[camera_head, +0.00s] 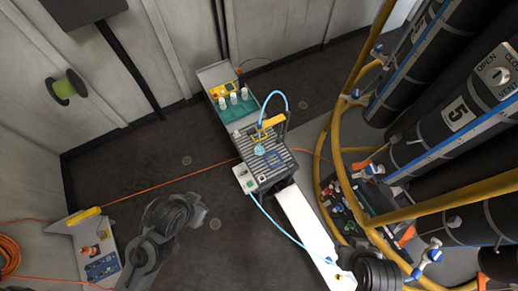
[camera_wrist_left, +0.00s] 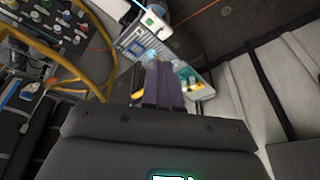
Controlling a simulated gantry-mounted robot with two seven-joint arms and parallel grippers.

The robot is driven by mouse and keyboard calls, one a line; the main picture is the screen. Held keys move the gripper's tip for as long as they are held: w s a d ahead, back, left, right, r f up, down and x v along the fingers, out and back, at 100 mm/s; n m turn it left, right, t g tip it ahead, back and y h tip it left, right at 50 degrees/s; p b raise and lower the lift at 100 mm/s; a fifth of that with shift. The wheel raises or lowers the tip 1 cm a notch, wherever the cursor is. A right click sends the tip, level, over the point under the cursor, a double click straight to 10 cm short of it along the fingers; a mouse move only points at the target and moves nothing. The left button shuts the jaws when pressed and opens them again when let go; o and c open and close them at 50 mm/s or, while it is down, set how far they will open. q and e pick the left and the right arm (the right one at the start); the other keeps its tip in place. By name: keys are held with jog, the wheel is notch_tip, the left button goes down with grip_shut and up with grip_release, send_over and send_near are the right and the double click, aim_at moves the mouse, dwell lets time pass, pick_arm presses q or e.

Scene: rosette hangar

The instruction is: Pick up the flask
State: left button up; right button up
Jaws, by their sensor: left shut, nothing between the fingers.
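Several small white-capped bottles (camera_head: 233,98) stand in a teal tray (camera_head: 226,114) at the far end of the grey bench. I cannot tell which of them, if any, is the flask. In the left wrist view, bottles (camera_wrist_left: 187,84) show just right of my left gripper (camera_wrist_left: 165,66). Its dark fingers are shut and empty, and they cover part of the bench and tray. It appears apart from the bottles. In the head view a dark jointed arm of mine is at lower left, but its fingers cannot be made out. My right gripper is not in view.
A ribbed grey unit (camera_head: 268,163) with a blue hose (camera_head: 284,96) and a yellow handle (camera_head: 272,121) stands beside the tray. A yellow ring rail (camera_head: 338,130) and black cylinders (camera_head: 456,115) fill the right. An orange cable (camera_head: 150,188) crosses the floor.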

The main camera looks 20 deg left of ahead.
pick_arm(q)
jog(key=o, duration=1.1)
